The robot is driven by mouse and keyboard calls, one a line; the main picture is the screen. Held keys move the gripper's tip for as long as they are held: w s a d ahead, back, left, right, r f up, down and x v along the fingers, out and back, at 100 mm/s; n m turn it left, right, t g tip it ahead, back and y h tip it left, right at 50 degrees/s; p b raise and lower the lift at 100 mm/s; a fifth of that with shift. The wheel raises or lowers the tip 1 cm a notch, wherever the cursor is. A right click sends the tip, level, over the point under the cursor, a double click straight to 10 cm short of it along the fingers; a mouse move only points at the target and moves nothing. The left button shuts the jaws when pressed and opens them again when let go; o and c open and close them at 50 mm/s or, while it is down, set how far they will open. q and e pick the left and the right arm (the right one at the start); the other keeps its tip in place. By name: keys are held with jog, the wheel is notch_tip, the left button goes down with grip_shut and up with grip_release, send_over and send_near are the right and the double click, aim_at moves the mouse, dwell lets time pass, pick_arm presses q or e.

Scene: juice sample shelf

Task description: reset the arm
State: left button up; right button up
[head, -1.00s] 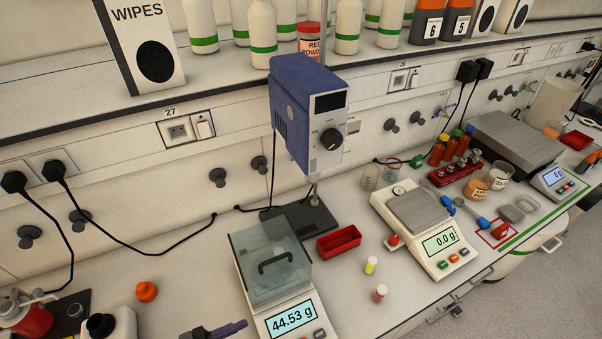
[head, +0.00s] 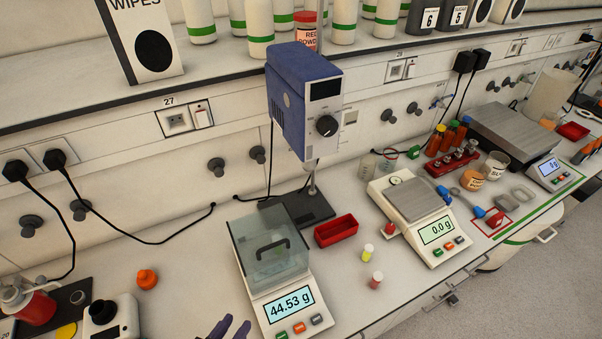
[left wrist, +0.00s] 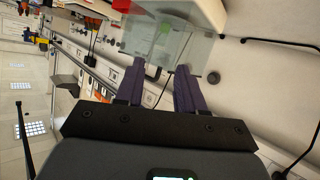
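My left gripper (head: 236,328) shows only as purple fingertips at the bottom edge of the head view, left of the front of the glass-covered balance (head: 290,312). In the left wrist view my left gripper (left wrist: 156,82) has its two purple fingers spread, with nothing held between them. The balance's clear cover (left wrist: 190,45) shows beyond the fingertips, with a green spot seen through it. The balance reads 44.53 g. My right gripper is in neither view.
A blue overhead mixer (head: 303,100) stands behind the balance. A red tray (head: 336,231) and two small vials (head: 367,252) lie to its right, before a second balance (head: 436,229) reading 0.0 g. An orange stopper (head: 147,279) sits left. Bench between stopper and balance is clear.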

pick_arm(q)
jog(key=s+a+f+g+y, duration=0.5)
jog(key=s+a+f+g, duration=0.15)
jog(key=s+g, duration=0.35)
notch_tip(320, 180, up, 17)
jog(key=s+t+p, duration=0.1)
jog(key=p, duration=1.5)
jog(key=shift+a+f+n+p, duration=0.15)
jog(key=shift+a+n+p, duration=0.15)
jog(key=shift+a+p, duration=0.05)
